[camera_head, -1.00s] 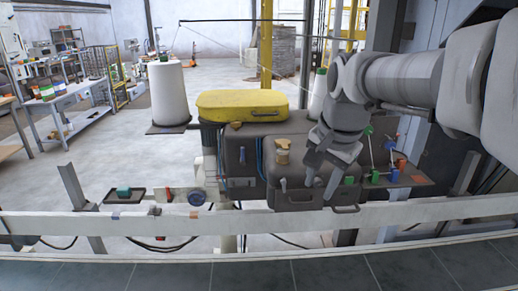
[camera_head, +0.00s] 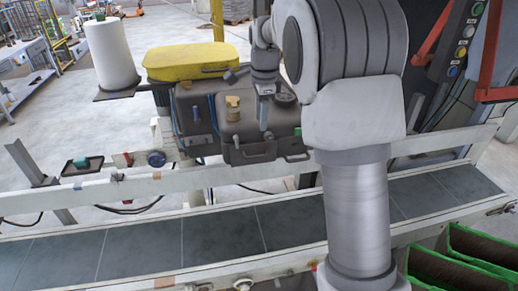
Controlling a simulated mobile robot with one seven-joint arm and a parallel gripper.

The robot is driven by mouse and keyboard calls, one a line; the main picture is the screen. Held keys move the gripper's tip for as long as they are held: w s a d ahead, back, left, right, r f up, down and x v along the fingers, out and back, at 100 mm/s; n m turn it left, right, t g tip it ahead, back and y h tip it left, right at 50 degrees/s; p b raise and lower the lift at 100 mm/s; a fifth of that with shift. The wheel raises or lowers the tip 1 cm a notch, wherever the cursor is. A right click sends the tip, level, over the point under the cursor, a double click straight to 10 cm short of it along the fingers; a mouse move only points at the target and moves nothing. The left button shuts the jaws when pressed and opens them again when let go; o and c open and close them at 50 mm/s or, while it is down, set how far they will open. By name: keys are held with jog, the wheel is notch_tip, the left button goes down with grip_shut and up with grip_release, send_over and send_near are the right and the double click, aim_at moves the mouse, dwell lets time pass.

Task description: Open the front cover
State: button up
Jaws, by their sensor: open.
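The machine is a dark grey body (camera_head: 205,108) under a yellow lid (camera_head: 187,63) with its own handle. What looks like the front cover (camera_head: 248,151) is a dark panel low on its front, with a bar handle along it; it looks closed. My gripper (camera_head: 263,125) points down in front of the machine, just above the cover's upper edge. It is open and seems empty; one finger hides most of the other. I cannot tell whether it touches the cover. A tan knob (camera_head: 232,108) stands left of the gripper.
A white rail (camera_head: 110,191) and a grey conveyor (camera_head: 220,235) run between me and the machine. A white roll (camera_head: 115,55) stands at left. A button panel (camera_head: 467,40) is at upper right. Green-rimmed bins (camera_head: 470,255) sit at lower right.

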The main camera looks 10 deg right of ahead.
jog(key=p, duration=0.1)
send_near(259, 150)
jog(key=f, duration=0.2)
jog(key=s+f, duration=0.1)
jog(key=f, duration=0.1)
jog(key=s+f, duration=0.1)
jog(key=f, duration=0.2)
jog(key=shift+a, duration=0.35)
jog(key=shift+c, duration=0.2)
grip_shut()
dwell(0.6)
